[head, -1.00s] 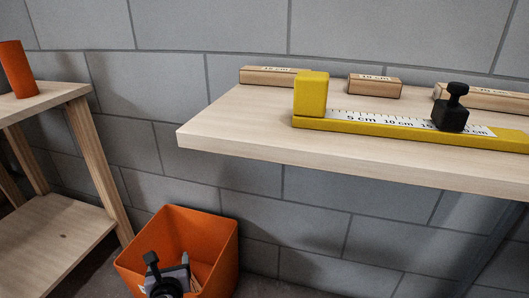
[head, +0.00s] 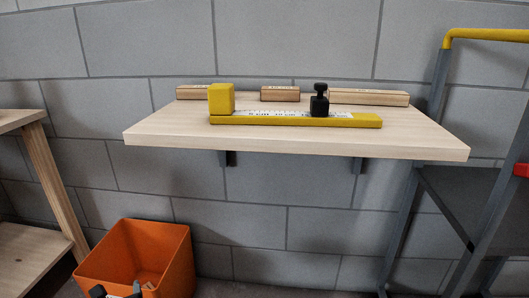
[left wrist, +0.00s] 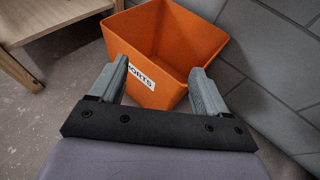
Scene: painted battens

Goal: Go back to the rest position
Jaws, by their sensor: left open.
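My left gripper (left wrist: 157,85) is open in the left wrist view, its two grey fingers apart with nothing between them. It points toward an orange bin (left wrist: 195,35) with a white label ending in "ORTS", and it stays on the near side of the bin. In the head view the bin (head: 175,245) stands on the floor below the shelf, and only the tip of my left gripper (head: 118,292) shows at the bottom edge in front of it. My right gripper is not in view.
A wall shelf (head: 300,142) carries a yellow measuring jig (head: 290,121) with a black knob (head: 319,100) and wooden battens (head: 368,97) behind it. A wooden bench (head: 52,180) stands at left. A grey metal frame with a yellow rail (head: 490,35) stands at right.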

